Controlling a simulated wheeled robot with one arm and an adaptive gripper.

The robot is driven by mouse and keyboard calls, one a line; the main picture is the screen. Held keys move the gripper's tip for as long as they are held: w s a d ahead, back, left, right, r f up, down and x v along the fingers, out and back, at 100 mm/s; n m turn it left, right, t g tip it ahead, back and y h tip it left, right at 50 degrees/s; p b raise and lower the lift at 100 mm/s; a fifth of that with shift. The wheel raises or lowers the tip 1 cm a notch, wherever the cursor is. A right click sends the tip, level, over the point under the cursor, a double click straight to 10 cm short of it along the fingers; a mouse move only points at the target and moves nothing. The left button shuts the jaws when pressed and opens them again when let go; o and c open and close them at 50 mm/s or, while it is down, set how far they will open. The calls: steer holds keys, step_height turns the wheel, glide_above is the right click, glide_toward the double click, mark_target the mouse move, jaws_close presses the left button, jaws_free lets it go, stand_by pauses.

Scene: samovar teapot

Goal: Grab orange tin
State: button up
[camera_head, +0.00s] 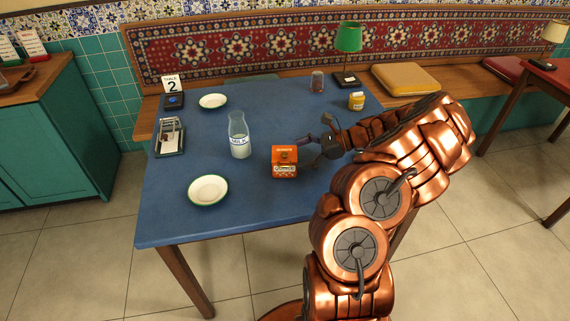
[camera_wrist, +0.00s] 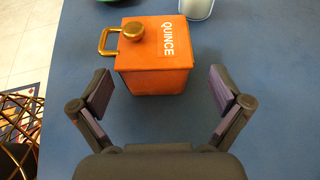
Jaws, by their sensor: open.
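The orange tin (camera_head: 284,164) stands upright on the blue table near its middle. In the wrist view the tin (camera_wrist: 154,72) shows a QUINCE label, a gold knob on top and a gold handle at its left. My gripper (camera_head: 318,143) is at the tin's right in the head view. In the wrist view my gripper (camera_wrist: 159,88) is open and empty, with one finger to each side of the tin's near face. Neither finger appears to touch the tin.
The table's front is clear.

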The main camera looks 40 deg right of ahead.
mark_target(284, 161)
steer(key=shift+s+x, duration=0.1)
steer(key=shift+x, duration=1.15)
steer(key=shift+s+x, duration=0.15)
steer(key=shift+x, duration=1.15)
steer(key=shift+a+f, duration=0.1)
steer(key=shift+a, duration=0.05)
steer(key=c, duration=1.4)
